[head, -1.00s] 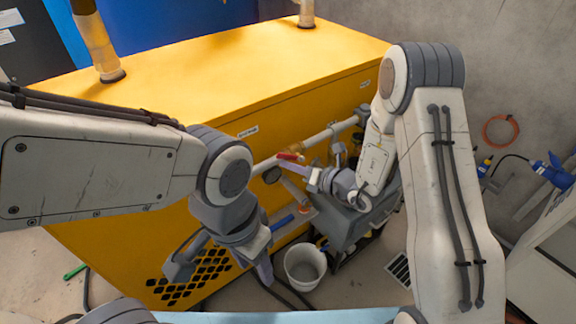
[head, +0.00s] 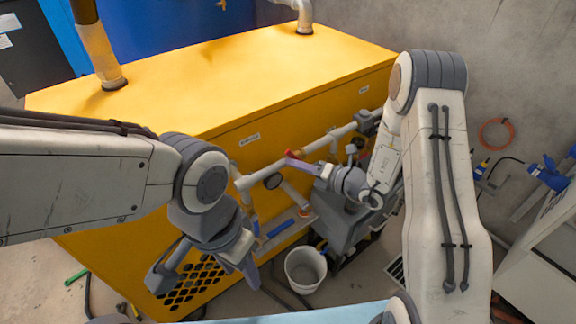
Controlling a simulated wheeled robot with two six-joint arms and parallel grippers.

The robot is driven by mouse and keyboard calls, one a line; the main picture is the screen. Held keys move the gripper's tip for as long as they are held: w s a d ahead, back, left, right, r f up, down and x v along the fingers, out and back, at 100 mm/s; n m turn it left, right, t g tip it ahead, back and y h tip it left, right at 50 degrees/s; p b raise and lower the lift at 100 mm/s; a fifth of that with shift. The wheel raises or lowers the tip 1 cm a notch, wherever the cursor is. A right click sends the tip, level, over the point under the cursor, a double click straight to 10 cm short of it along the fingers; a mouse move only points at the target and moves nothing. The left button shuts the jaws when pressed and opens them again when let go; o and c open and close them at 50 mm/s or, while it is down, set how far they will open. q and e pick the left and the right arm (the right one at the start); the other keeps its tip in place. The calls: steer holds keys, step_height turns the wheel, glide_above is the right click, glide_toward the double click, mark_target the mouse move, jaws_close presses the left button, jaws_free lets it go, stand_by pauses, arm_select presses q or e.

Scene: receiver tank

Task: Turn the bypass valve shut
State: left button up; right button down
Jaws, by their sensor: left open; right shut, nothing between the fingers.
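A valve with a red handle (head: 291,153) sits on the grey horizontal pipe (head: 330,138) along the front of the yellow cabinet. A small white label (head: 249,139) is on the cabinet above it; its text is too small to read surely. My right gripper (head: 290,163) is shut and empty. Its fingertips are at the red handle, just below it in the picture, and hide part of the valve; I cannot tell whether they touch. A blue handle (head: 281,228) lies on a lower pipe. My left gripper (head: 205,277) is open and empty, low in front of the cabinet's grille.
The yellow cabinet (head: 190,85) fills the middle. A grey-white bucket (head: 305,268) stands on the floor below the pipes, beside a dark grey unit (head: 343,222). A coiled orange hose (head: 498,134) hangs on the right wall. A green tool (head: 76,277) lies at lower left.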

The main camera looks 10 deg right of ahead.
steer(key=shift+w+d+r+m+y+p, duration=0.3)
steer(key=shift+d+r+m+y+p, duration=0.15)
steer(key=shift+m, duration=0.35)
steer(key=d+m, duration=0.1)
steer(key=w+d+r+m+p, duration=0.1)
steer(key=shift+w+m+t+y, duration=0.1)
steer(key=shift+m+t+y, duration=0.2)
steer(key=shift+m+y, duration=0.1)
steer(key=shift+d, duration=0.15)
